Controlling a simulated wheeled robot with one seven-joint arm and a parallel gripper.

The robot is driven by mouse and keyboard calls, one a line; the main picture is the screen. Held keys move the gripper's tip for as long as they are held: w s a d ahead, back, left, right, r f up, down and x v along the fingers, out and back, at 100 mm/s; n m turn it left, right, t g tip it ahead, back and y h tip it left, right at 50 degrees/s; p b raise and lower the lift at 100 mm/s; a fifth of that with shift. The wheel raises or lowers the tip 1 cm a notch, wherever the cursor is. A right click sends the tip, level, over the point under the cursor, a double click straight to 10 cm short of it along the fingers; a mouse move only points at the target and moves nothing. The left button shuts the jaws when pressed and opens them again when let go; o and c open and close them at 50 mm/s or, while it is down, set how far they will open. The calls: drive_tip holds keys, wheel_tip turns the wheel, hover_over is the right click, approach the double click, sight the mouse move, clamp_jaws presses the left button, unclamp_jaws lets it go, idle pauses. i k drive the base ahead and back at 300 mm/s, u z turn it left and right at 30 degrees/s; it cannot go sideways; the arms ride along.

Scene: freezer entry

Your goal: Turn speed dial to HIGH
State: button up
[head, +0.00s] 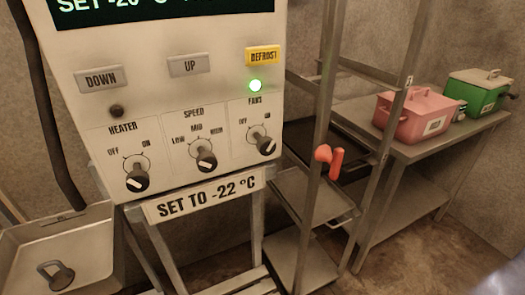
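The speed dial (205,160) is a black knob with a white mark. It sits in the middle of the lower row on the white control panel (150,60), under the label SPEED. The positions LOW, MID and one that seems to read HIGH run left to right above it. The white mark is slanted, and I cannot tell for sure which position it points to. My gripper is not in view, and nothing covers the dial.
The heater knob (137,178) is left of the dial and the fans knob (263,143) right. DOWN (101,79), UP (189,65) and DEFROST (263,56) buttons are above. A metal rack with an orange-red handle (330,160) stands close on the right.

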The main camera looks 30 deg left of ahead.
sight(206, 162)
drive_tip(key=k, duration=0.85)
drive_tip(key=u, duration=1.8)
